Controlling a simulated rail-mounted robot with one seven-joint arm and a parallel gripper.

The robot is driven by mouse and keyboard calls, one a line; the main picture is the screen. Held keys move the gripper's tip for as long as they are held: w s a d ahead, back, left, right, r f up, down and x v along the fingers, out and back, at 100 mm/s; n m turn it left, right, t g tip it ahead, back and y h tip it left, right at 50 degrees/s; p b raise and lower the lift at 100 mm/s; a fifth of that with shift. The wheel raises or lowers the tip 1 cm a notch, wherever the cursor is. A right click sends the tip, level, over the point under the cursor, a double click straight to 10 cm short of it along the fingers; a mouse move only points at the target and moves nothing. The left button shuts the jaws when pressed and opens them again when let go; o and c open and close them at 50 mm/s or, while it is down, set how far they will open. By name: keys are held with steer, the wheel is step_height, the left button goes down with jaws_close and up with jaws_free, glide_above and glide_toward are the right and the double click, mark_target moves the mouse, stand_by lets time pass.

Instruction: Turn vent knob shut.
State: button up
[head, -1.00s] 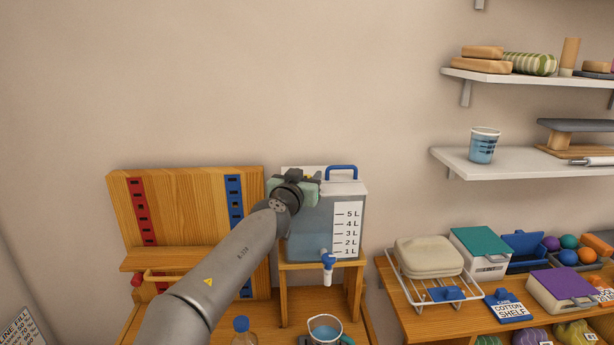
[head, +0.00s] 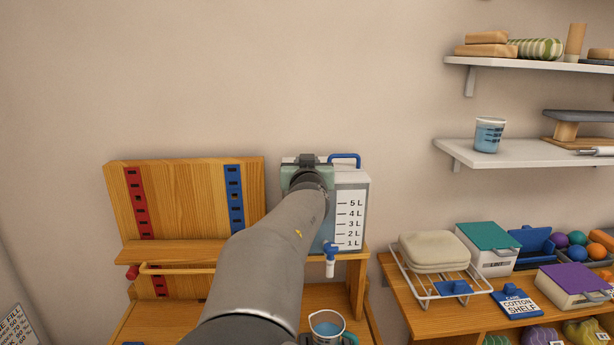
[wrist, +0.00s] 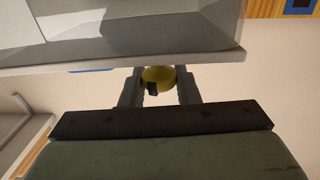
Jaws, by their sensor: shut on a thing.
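The tank (head: 352,192) with a litre scale stands on a wooden stand. It has a blue handle (head: 344,158) on its lid and a blue-and-white tap (head: 330,258) low on its front. My gripper (head: 307,160) is at the tank's upper left, and my arm covers much of the tank's left side. In the wrist view, my gripper (wrist: 160,85) is shut on a yellow knob (wrist: 158,77) with a small dark mark, just by the tank's pale edge (wrist: 120,60). The knob is hidden in the head view.
A wooden board (head: 190,195) with red and blue slotted strips stands left of the tank. A beaker of blue liquid (head: 326,325) sits below the tap. Shelves and a wire rack (head: 436,285) lie to the right. The wall above is clear.

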steer(key=shift+d+r+n+g+y, duration=0.2)
steer(key=shift+n+y, duration=0.45)
steer(key=shift+y, duration=0.35)
steer(key=shift+d+r+n+g+y, duration=0.1)
steer(key=shift+n+g+y, duration=0.1)
steer(key=shift+n+y, duration=0.65)
steer(key=n+g+y+p, duration=0.1)
steer(key=y+p, duration=0.2)
steer(key=p, duration=0.1)
steer(key=shift+a+n+y, duration=0.15)
steer(key=shift+n+y, duration=0.1)
steer(key=shift+n, duration=0.15)
steer(key=n+g+y+p, duration=0.2)
steer(key=g+y+p, duration=0.1)
steer(key=p, duration=0.2)
steer(key=shift+w+r+n+y, duration=0.1)
steer(key=shift+n+y, duration=0.3)
steer(key=n+g+y+p, duration=0.2)
steer(key=p, duration=0.1)
steer(key=shift+f+n+g+y, duration=0.25)
steer(key=shift+n+g+y, duration=0.05)
steer(key=shift+g, duration=0.1)
steer(key=shift+a+f+n+g+y+p, duration=0.15)
steer(key=shift+n+g+y+p, duration=0.9)
steer(key=shift+g, duration=0.65)
steer(key=shift+f+n+g, duration=0.1)
steer(key=shift+n+g, duration=0.15)
steer(key=shift+g, duration=0.05)
steer(key=o, duration=0.9)
steer(key=shift+a, duration=0.1)
